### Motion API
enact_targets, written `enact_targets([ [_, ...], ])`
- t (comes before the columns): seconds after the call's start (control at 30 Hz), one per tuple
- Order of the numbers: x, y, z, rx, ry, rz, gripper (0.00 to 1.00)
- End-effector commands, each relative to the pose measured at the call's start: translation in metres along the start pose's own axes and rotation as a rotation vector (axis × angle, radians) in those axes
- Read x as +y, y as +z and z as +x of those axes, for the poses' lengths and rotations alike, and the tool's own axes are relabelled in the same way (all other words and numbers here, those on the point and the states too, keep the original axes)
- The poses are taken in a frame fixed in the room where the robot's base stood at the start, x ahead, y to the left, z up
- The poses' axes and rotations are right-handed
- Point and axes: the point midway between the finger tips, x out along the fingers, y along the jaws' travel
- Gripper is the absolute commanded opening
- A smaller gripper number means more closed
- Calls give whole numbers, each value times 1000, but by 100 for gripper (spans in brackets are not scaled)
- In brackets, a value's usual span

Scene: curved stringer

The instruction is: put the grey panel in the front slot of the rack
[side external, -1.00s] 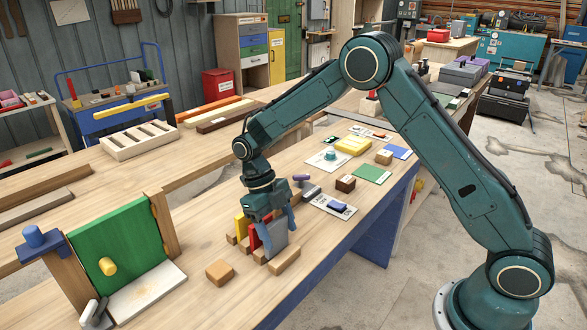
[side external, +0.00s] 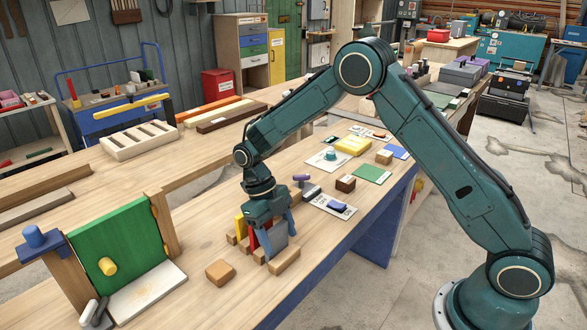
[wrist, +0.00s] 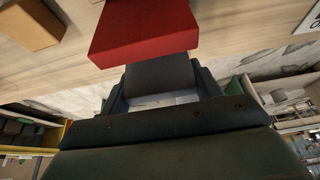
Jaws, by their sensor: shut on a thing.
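The grey panel (side external: 279,241) is held between the fingers of my gripper (side external: 272,232). It stands close to upright, in front of the red panel (side external: 265,237), above or in the front slot of the rack (side external: 285,261). The rack's wooden blocks hide its lower edge, so I cannot tell whether it is seated. In the wrist view, the grey panel (wrist: 160,78) shows between both fingers, close beside the red panel (wrist: 145,32). A yellow panel (side external: 239,226) stands further back in the rack.
A loose wooden block (side external: 220,272) lies left of the rack. A green board (side external: 118,247) with a yellow knob stands further left. A brown block (side external: 345,184), a green card (side external: 372,174) and a label with a blue piece (side external: 336,207) lie to the right.

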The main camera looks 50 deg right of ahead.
Motion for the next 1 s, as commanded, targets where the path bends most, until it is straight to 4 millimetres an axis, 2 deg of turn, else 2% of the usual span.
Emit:
enact_targets([
  [0.37,0,3,6,-1,0,0,41],
  [0.4,0,3,6,-1,0,0,67],
  [0.5,0,3,6,-1,0,0,87],
  [0.53,0,3,6,-1,0,0,89],
  [1.0,0,3,0,-1,0,1,89],
])
